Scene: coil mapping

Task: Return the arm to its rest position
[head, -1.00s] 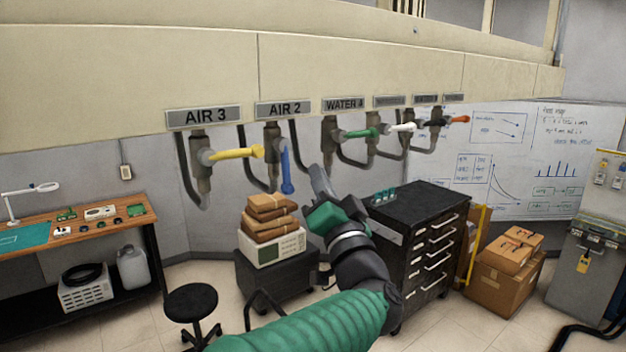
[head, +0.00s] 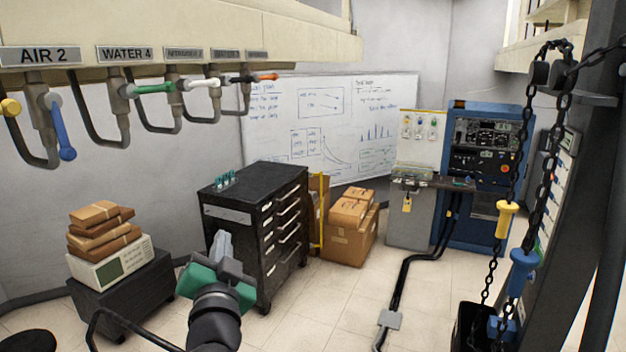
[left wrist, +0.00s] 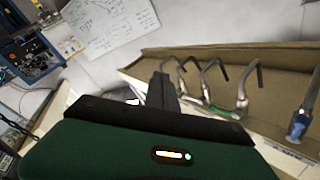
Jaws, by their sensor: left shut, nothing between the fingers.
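My left gripper (head: 222,246) shows in the lower middle of the head view, in front of the black drawer cabinet. Its grey fingers are shut and empty, pointing up and away. In the left wrist view, the dark gripper fingers (left wrist: 162,88) point toward the valve row, with the green housing in the foreground. The blue valve handle (head: 61,126) points down under the AIR 2 label, and the green handle (head: 155,88) lies sideways under WATER 4. The gripper is apart from all valves. My right gripper is not in view.
The black drawer cabinet (head: 256,205) stands close behind the gripper. Cardboard boxes (head: 350,232), a blue control cabinet (head: 488,160) and hanging chains (head: 548,150) are to the right. A floor cable (head: 402,285) crosses the tiles. Open floor (head: 330,300) lies between.

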